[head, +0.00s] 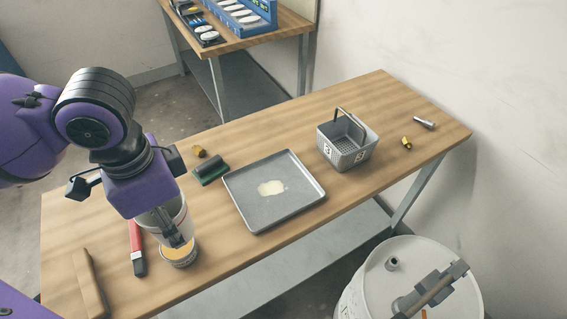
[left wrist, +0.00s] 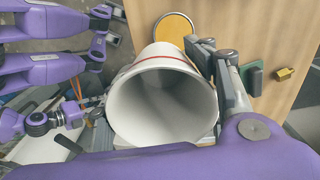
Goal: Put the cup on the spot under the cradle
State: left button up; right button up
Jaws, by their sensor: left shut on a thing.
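The cup (head: 174,211) is white with a thin red line. It is in my left gripper (head: 176,236), which is shut on it above the near left part of the table. In the left wrist view the cup (left wrist: 163,103) shows its wide open mouth and looks empty. Below it in the head view is a round tin with an orange-yellow top (head: 178,254); I cannot tell whether cup and tin touch. I cannot make out a cradle for certain; a dark green piece (head: 210,170) lies left of the tray. My right gripper is not in view.
A grey tray (head: 240,212) with a cream patch (head: 271,187) lies mid-table. A grey basket (head: 347,145) stands behind it. A red-and-black tool (head: 137,249) and a wooden bar (head: 89,284) lie near the left. A white drum (head: 370,285) stands in front, right.

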pick_arm(q)
jog(key=shift+d+m, duration=0.2)
jog(key=shift+m, duration=0.1)
jog(key=shift+w+a+f, duration=0.15)
jog(key=shift+w+a, duration=0.1)
jog(key=shift+a, duration=0.1)
jog(key=w+f, duration=0.3)
jog(key=w, duration=0.1)
jog(key=w+a+f+b, duration=0.1)
jog(key=w+f, duration=0.1)
jog(key=w, duration=0.2)
jog(key=w+a+f+b, duration=0.1)
jog(key=w+f, duration=0.2)
jog(key=w, duration=0.1)
jog(key=shift+w+a+f, duration=0.2)
jog(key=shift+f, duration=0.15)
jog(key=shift+w+f, duration=0.3)
jog(key=shift+f, duration=0.05)
jog(key=shift+w+a+f+b, duration=0.1)
jog(key=shift+f+b, duration=0.05)
jog(key=shift+f, duration=0.75)
jog(key=shift+w+a+f+b, duration=0.1)
jog(key=shift+f+b, duration=0.05)
jog(key=shift+f, duration=0.7)
jog(key=shift+d+f, duration=0.1)
jog(key=shift+f, duration=0.05)
jog(key=o, duration=1)
